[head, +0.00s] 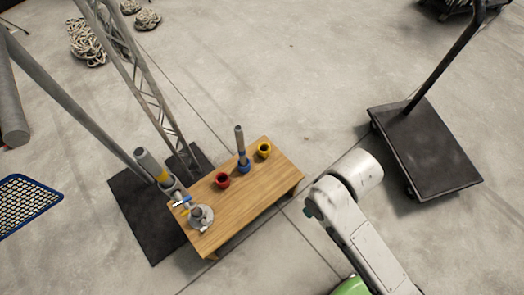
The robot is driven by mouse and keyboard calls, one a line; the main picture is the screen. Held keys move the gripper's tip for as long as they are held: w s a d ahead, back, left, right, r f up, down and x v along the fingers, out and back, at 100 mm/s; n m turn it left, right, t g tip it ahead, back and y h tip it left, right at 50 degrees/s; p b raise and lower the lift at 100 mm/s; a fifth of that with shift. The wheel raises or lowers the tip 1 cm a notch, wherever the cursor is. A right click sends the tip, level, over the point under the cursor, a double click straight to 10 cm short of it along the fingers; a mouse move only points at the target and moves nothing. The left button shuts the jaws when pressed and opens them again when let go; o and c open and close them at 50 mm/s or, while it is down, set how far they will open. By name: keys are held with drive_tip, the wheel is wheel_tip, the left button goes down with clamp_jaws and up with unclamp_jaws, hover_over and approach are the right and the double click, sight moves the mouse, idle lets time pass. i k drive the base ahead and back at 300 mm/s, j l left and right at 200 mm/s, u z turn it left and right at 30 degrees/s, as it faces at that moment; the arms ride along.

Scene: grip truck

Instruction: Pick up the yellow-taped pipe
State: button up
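A grey pipe with a yellow tape band (152,165) stands at the left end of the wooden table (262,192), leaning to the upper left in the picture. Its lower end meets grey metal fittings, and I cannot tell exactly what it rests in. A second, thinner grey pipe (239,138) with a blue band stands upright at a blue cup (244,166). A red cup (222,180) and a yellow cup (264,149) stand on either side of it, apart from it. My white arm shows at the lower right, off the table. My gripper does not show.
A round grey metal fitting (201,217) sits at the table's near left corner. A black mat (136,222) lies left of the table, near a lattice truss (143,80) and a slanting pole (75,105). A black cart (428,150) stands at the right. Open floor lies behind.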

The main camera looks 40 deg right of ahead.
sight(142, 154)
drive_tip(key=i+j+u, duration=0.15)
drive_tip(key=j+u, duration=0.2)
drive_tip(key=i+j+u, duration=0.2)
drive_tip(key=u, duration=0.15)
drive_tip(key=i+j+u, duration=0.2)
drive_tip(key=j+u, duration=0.15)
